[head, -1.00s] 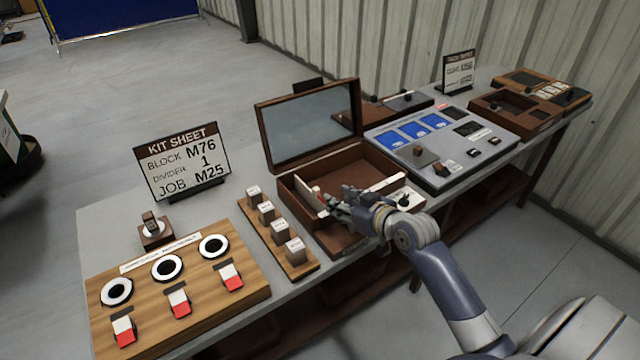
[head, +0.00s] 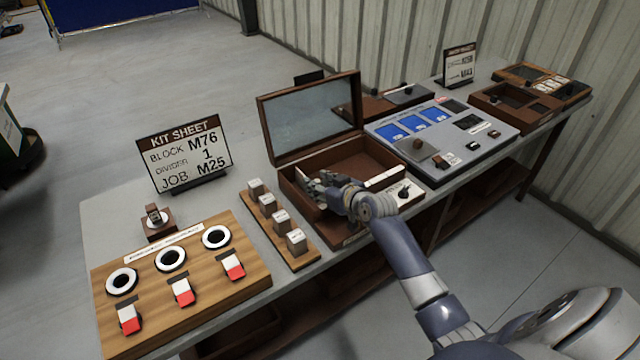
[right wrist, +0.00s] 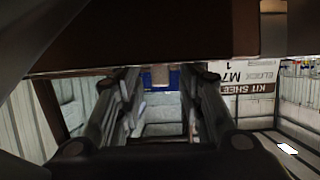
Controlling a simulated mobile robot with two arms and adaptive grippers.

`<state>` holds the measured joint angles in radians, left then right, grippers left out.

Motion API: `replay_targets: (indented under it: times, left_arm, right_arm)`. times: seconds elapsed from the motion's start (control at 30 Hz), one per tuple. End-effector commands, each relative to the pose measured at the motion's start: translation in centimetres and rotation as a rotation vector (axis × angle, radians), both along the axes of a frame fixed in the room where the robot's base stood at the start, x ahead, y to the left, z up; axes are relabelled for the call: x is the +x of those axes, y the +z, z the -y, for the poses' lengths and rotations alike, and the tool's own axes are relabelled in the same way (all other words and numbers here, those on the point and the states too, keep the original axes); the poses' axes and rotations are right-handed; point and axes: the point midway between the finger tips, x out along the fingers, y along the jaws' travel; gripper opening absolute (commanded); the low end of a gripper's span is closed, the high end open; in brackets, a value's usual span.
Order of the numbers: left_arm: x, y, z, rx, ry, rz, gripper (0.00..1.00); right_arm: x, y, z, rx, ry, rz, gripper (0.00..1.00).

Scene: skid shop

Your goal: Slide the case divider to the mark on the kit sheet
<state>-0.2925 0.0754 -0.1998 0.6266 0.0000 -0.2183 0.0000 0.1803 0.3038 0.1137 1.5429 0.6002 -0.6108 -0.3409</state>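The kit sheet (head: 185,155) stands at the back left of the bench and reads BLOCK M76, DIVIDER 1, JOB M25. The brown case (head: 371,147) stands open with its lid (head: 309,120) raised. My right gripper (head: 308,184) is over the left part of the case, with its fingers pointing left. The right wrist view shows the fingers (right wrist: 160,100) apart with a clear gap between them. A pale strip (head: 385,178) runs along the case's front right edge. My left gripper is out of view.
A row of small blocks (head: 267,205) on a wooden strip stands close left of the case. A wooden board (head: 240,293) with rings and red-white tabs lies at the front left. A grey panel (head: 490,158) with blue screens is to the right.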

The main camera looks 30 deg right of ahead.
Motion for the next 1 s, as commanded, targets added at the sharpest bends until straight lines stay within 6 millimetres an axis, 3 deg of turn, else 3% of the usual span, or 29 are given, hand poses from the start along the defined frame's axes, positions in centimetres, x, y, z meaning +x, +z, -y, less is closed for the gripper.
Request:
replay_targets:
  times: [0.1,0.27,0.57,0.8,1.0]
  left_arm:
    - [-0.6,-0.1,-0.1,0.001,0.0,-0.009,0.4]
    - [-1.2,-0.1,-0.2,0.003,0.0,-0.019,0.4]
    - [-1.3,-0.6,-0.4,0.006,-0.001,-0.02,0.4]
    - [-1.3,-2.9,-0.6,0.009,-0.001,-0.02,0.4]
    - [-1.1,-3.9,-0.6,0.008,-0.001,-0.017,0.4]
  right_arm:
    - [0.0,0.0,0.0,0.0,0.0,0.0,0.35]
    - [0.0,0.0,0.0,0.0,0.0,0.0,0.01]
    - [0.0,-0.2,0.8,-0.003,0.0,0.0,0.0]
    - [0.4,-0.4,4.9,-0.009,-0.001,0.002,0.0]
    - [0.6,-0.1,6.8,-0.003,0.0,0.002,0.0]
